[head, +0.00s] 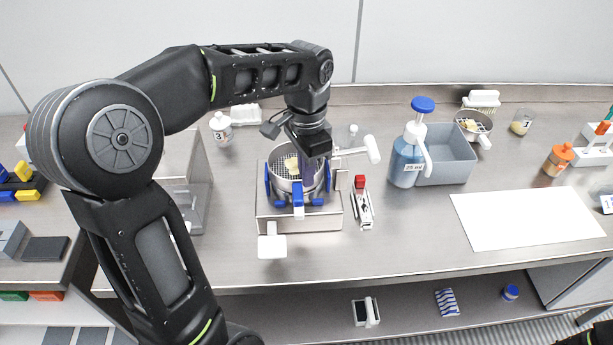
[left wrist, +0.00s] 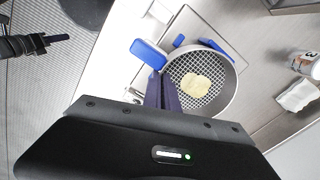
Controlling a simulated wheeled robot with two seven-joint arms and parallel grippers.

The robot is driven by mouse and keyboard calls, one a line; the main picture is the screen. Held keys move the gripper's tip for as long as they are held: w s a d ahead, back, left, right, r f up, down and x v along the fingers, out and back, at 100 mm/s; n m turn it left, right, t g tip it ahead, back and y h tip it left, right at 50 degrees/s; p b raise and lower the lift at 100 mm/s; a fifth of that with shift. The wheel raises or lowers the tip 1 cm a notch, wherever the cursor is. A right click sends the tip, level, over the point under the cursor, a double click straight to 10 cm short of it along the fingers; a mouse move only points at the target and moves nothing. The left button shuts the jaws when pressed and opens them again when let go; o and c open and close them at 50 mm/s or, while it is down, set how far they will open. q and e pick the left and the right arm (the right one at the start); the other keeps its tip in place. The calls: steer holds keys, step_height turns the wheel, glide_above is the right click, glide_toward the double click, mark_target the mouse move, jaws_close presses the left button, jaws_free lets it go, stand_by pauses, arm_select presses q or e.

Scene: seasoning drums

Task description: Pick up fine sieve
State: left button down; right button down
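A round metal sieve (head: 285,183) with a mesh floor sits on a steel stand, between blue clamps; a pale yellow lump lies in it. The sieve also shows in the left wrist view (left wrist: 228,100), with the lump (left wrist: 195,85) on its mesh. My left gripper (head: 308,170) points down at the sieve's rim. In the left wrist view its purple fingers (left wrist: 161,92) are close together at the rim and look shut on it, though the contact is partly hidden. My right gripper (left wrist: 58,38) shows small at the left wrist view's edge; its opening is unclear.
The steel stand (head: 272,246) has a white handle close by. A red-and-white tool (head: 361,203) lies right of it. A blue pump bottle (head: 408,160), grey bin (head: 448,158) and another small sieve (head: 473,123) stand further right. White paper (head: 525,219) lies flat at the right front.

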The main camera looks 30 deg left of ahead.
arm_select(q)
steer(key=shift+s+d+r+b, duration=0.1)
steer(key=shift+r+b, duration=0.1)
steer(key=shift+r, duration=0.25)
steer(key=shift+s+d+r+b, duration=0.1)
steer(key=shift+r+b, duration=0.05)
steer(key=shift+r, duration=0.3)
steer(key=s+d+b, duration=0.3)
steer(key=s+d, duration=0.7)
steer(key=s, duration=0.3)
steer(key=shift+s+d+r, duration=0.15)
steer(key=shift+s+d, duration=0.1)
steer(key=shift+s, duration=0.1)
